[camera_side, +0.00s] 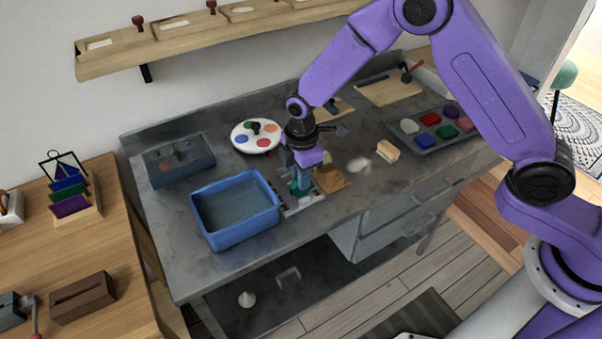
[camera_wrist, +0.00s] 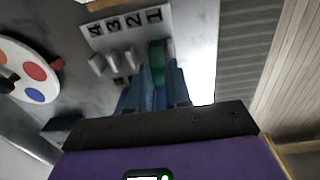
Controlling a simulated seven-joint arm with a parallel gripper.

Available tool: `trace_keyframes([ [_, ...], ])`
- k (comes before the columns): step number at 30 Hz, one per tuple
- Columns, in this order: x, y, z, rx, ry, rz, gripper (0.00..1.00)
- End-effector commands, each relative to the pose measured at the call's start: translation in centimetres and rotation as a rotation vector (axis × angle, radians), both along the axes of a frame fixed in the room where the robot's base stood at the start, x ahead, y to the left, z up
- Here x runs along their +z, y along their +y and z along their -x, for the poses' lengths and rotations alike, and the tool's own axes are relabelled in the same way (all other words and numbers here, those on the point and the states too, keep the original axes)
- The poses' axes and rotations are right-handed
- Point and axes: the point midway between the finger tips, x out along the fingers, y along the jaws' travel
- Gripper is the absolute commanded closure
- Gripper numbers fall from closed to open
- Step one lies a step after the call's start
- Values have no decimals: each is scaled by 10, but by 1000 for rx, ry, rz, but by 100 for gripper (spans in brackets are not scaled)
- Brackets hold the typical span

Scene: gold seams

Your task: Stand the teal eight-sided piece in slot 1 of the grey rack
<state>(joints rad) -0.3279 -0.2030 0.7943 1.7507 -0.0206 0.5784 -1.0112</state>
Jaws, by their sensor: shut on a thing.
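My gripper (camera_side: 301,177) points down over the grey worktop, just right of the blue tub. Its blue fingers (camera_wrist: 155,84) are shut on the teal eight-sided piece (camera_wrist: 157,62), which stands on edge between them. The piece also shows low beneath the gripper in the side view (camera_side: 298,191). The grey rack (camera_wrist: 125,28) carries the numbers 4, 3, 2, 1 and several grey dividers. The teal piece is in line with number 1, beside a divider. I cannot tell if its lower edge touches the slot floor. The rack (camera_side: 312,200) is partly hidden in the side view.
The blue tub (camera_side: 236,232) stands close left of the rack. A brown wooden block (camera_side: 331,179) is close right. A white palette (camera_side: 256,136) lies behind, and a grey tray of colours (camera_side: 437,128) is at right. The worktop's front edge is near the rack.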

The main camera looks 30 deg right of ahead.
Motion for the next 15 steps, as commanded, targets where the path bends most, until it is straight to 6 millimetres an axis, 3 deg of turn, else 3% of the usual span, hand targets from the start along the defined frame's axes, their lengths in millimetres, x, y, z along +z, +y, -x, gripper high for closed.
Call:
trace_keyframes([
  [15,-7,0,0,0,-1,0,100],
])
